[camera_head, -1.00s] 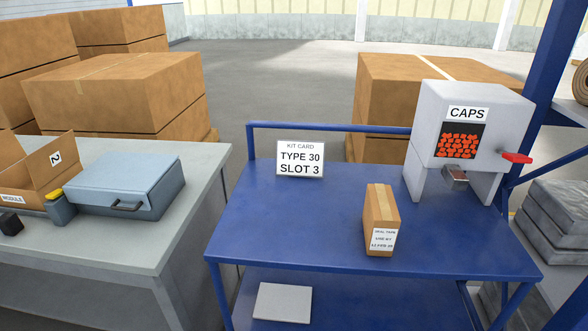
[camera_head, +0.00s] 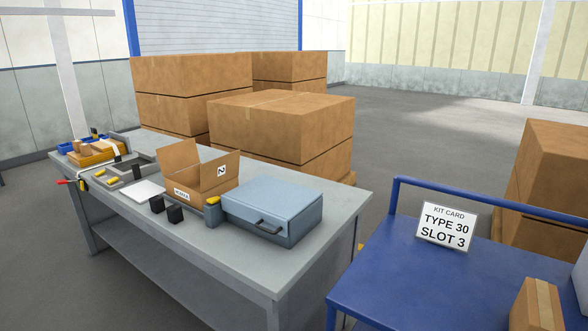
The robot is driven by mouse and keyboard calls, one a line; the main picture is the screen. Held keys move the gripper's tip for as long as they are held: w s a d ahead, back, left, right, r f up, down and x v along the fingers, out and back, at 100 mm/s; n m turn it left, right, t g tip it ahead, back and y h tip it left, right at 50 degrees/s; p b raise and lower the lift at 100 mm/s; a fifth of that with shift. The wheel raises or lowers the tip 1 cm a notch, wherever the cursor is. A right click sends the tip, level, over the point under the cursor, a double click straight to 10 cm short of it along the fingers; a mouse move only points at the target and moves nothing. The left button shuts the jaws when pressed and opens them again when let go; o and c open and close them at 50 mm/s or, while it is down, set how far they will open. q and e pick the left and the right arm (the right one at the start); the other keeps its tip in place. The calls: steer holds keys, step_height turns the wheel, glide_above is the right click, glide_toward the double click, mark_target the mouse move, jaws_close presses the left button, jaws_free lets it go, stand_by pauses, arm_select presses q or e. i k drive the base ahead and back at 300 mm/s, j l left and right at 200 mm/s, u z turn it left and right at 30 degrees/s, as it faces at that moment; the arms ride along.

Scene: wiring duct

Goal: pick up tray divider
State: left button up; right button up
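I cannot tell for certain which thing is the tray divider. A flat white plate (camera_head: 143,190) lies on the grey workbench (camera_head: 300,262), left of an open cardboard box (camera_head: 205,190). Behind the plate is a grey tray (camera_head: 118,146) that seems to have compartments; its inside is too small to make out. Neither of my grippers is in view.
Blue bins (camera_head: 68,148) are at the far end. A blue cart (camera_head: 400,285) at right carries a kit card (camera_head: 446,226) and carton (camera_head: 537,305). Stacked boxes (camera_head: 282,130) stand behind.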

mark_target(94, 130)
steer(key=i+j+u, duration=0.15)
steer(key=i+j, duration=0.4)
steer(key=j, duration=0.25)
steer(key=i+j+u, duration=0.15)
steer(key=i+j, duration=0.45)
steer(key=i+j+u, duration=0.15)
steer(key=i+j, duration=0.5)
steer(key=i+j+u, duration=0.15)
steer(key=i+j, duration=0.5)
steer(key=i+j+u, duration=0.15)
steer(key=i+j, duration=0.3)
steer(key=i, duration=0.25)
steer(key=i+j, duration=0.25)
steer(key=j, duration=0.15)
steer(key=i+j+z, duration=0.1)
steer(key=i+j, duration=0.45)
steer(key=j, duration=0.3)
steer(key=i+j, duration=0.25)
steer(key=j, duration=0.15)
steer(key=z, duration=0.05)
